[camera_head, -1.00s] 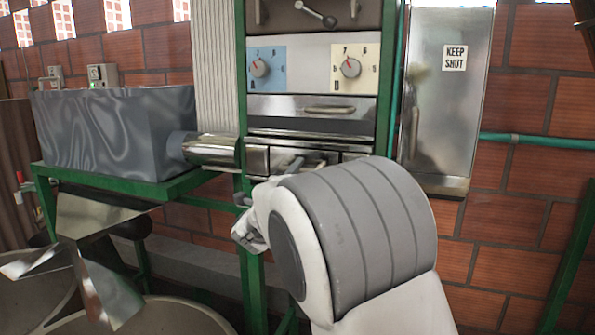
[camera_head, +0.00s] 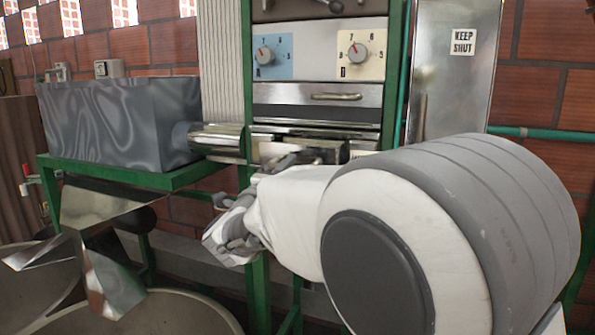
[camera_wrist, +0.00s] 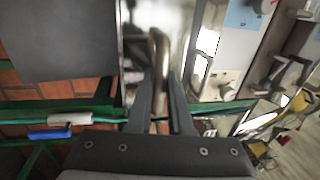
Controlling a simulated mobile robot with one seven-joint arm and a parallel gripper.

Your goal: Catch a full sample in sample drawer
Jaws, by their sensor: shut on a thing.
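My gripper (camera_wrist: 160,112) is shut on a curved metal handle (camera_wrist: 158,55) in the wrist view. The handle stands out from a shiny metal front (camera_wrist: 133,50). In the head view, my arm hides most of the grip and part of the low drawer area (camera_head: 345,145) under the panel. A wider drawer (camera_head: 280,93) with a bar handle (camera_head: 336,97) sits just above, below the two dials, and looks closed. I cannot see inside any drawer, so its contents are hidden.
A blue-plated dial (camera_head: 266,55) and a cream-plated dial (camera_head: 358,52) sit above the drawers. A grey metal box (camera_head: 120,122) with a shiny pipe (camera_head: 215,140) stands at left. Shiny chutes (camera_head: 110,210) hang over round tubs. A "KEEP SHUT" door (camera_head: 455,85) is at right.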

